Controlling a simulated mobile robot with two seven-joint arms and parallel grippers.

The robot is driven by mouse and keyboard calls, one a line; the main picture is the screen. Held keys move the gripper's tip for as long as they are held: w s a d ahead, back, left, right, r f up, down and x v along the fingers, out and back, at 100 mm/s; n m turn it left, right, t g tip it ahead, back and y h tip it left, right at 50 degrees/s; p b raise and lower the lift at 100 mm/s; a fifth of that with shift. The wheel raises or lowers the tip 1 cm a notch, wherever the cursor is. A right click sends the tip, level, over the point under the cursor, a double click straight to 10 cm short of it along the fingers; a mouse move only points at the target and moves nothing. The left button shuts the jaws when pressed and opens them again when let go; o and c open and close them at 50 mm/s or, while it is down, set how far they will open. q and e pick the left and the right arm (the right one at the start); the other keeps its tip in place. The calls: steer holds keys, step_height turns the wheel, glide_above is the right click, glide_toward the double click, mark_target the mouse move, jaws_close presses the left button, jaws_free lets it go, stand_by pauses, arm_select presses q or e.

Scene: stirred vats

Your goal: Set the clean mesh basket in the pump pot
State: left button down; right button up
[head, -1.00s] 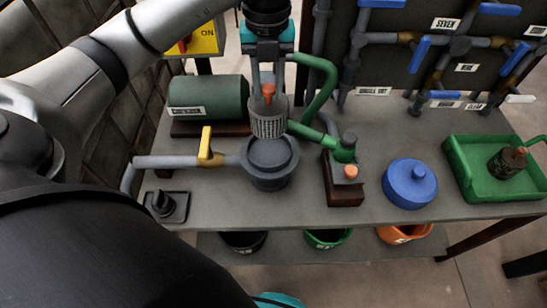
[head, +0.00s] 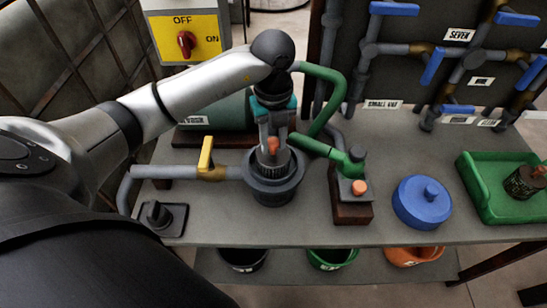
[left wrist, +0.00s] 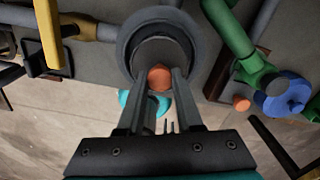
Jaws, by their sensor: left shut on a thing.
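My left gripper (head: 272,142) points down over the pump pot and is shut on the orange knob of the grey mesh basket (head: 270,158). The basket is within the rim of the dark grey pump pot (head: 272,192), with its lower part hidden inside. I cannot tell whether it touches the bottom. In the left wrist view the fingers (left wrist: 159,82) hold the orange knob, and the pot (left wrist: 128,45) shows beyond them. A second, dark brown basket (head: 522,183) with a reddish knob lies in the green tray (head: 487,213). My right gripper is not in view.
A yellow-handled valve (head: 206,153) is on the pipe left of the pot. A green pipe and a brown block (head: 350,205) with an orange button stand close right. A blue round lid (head: 422,203) lies farther right. A yellow switch box (head: 187,38) is behind.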

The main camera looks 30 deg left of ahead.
mark_target(273, 154)
arm_select(q)
step_height(273, 154, down, 5)
steer(key=shift+r+b, duration=0.1)
steer(key=shift+b, duration=0.4)
steer(key=shift+f, duration=0.45)
steer(key=c, duration=0.6)
jaws_free()
steer(key=shift+o, duration=0.2)
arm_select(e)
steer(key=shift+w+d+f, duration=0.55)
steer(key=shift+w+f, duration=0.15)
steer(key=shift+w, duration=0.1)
